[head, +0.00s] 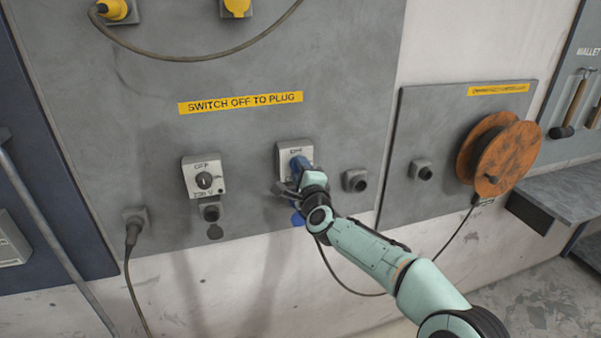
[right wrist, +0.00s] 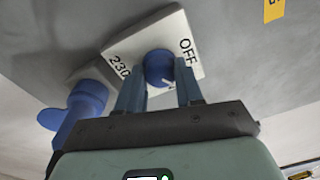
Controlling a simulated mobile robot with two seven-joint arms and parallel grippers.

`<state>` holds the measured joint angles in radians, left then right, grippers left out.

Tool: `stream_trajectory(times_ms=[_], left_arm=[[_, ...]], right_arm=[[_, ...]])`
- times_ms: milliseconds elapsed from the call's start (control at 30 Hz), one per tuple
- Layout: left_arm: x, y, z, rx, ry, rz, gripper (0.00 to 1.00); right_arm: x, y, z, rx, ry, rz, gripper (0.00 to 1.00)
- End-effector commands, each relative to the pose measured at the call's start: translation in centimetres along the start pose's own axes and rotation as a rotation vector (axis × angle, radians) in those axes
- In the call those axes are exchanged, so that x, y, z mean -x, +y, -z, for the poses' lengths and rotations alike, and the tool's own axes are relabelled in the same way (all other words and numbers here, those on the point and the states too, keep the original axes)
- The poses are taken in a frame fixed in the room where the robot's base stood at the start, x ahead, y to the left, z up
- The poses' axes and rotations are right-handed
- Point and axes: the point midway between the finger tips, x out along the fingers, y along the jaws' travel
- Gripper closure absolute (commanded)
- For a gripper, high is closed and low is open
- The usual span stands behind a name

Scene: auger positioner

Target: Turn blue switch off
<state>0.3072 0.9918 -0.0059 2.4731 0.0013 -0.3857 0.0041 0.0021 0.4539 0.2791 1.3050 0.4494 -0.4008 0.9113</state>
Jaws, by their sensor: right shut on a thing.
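The blue switch is a round blue knob (right wrist: 158,68) on a white plate (right wrist: 186,35) marked OFF and 230. In the head view the plate (head: 286,150) is on the grey wall panel, and my gripper and wrist cover part of the switch. My right gripper (right wrist: 160,92) is shut on the blue knob, with one finger on each side of it. It also shows in the head view (head: 293,180), reaching in from the lower right. A small white mark shows at the knob's lower edge in the wrist view. My left gripper is not in view.
A blue socket (right wrist: 86,100) with a flap is just below the switch, close to my gripper. A black switch (head: 204,181) is to the left. A cable reel (head: 500,155) and a grey shelf (head: 565,190) are at the right. A plugged cable (head: 132,232) hangs at lower left.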

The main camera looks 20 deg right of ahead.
Motion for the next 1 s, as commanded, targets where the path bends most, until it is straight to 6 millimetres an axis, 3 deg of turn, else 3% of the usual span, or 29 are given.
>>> stream_trajectory(times_ms=[1000], left_arm=[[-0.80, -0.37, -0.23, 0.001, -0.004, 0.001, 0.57]], right_arm=[[0.01, -0.14, 0.05, 0.907, -0.028, 0.034, 0.94]])
